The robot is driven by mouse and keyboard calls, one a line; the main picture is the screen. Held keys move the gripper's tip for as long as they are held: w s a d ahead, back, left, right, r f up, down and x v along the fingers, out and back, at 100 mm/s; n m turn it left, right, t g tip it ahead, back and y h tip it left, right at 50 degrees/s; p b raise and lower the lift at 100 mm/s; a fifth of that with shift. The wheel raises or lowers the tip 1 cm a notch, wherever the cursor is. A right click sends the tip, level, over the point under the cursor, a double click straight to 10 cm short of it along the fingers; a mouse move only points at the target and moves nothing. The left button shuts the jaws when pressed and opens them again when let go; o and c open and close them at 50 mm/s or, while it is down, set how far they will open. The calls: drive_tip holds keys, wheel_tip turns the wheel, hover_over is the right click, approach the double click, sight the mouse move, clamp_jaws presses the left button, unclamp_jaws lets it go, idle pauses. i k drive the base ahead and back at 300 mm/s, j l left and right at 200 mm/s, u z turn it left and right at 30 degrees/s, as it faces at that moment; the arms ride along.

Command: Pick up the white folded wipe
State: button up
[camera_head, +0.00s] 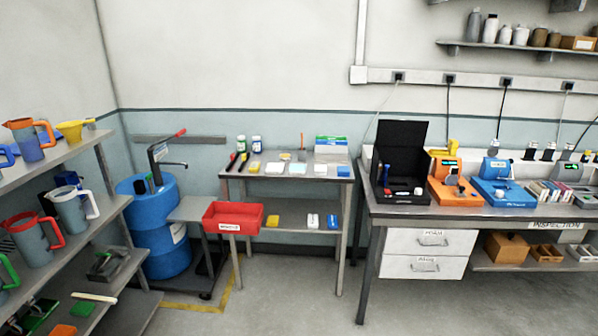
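A small metal table (232,174) stands against the back wall. Several small flat items lie in a row along its top: a yellow one (255,167), a white one (274,169), a pale blue-white one (298,169), another white one (320,170) and a blue one (343,171). The white ones look like folded wipes, but they are too small to tell for sure. A white item (312,220) also lies on the table's lower shelf, between a yellow item (272,221) and a blue item (333,222). My gripper is not in view.
A red bin (232,218) projects at the table's front left. A workbench (455,212) with devices is at right. Grey floor (290,285) before the table is clear.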

sight(320, 170)
drive_tip(key=i+j+z, duration=0.15)
drive_tip(key=i, duration=0.5)
drive_tip(key=i+j+z, duration=0.15)
drive_tip(key=i, duration=0.45)
drive_tip(key=i+j+z, duration=0.1)
drive_tip(key=i+j, duration=0.3)
drive_tip(key=i, duration=0.2)
drive_tip(key=i+j+z, duration=0.15)
drive_tip(key=i+j, duration=0.25)
drive_tip(key=i, duration=0.2)
drive_tip(key=i+j+z, duration=0.15)
drive_tip(key=i+j, duration=0.25)
drive_tip(key=i, duration=0.2)
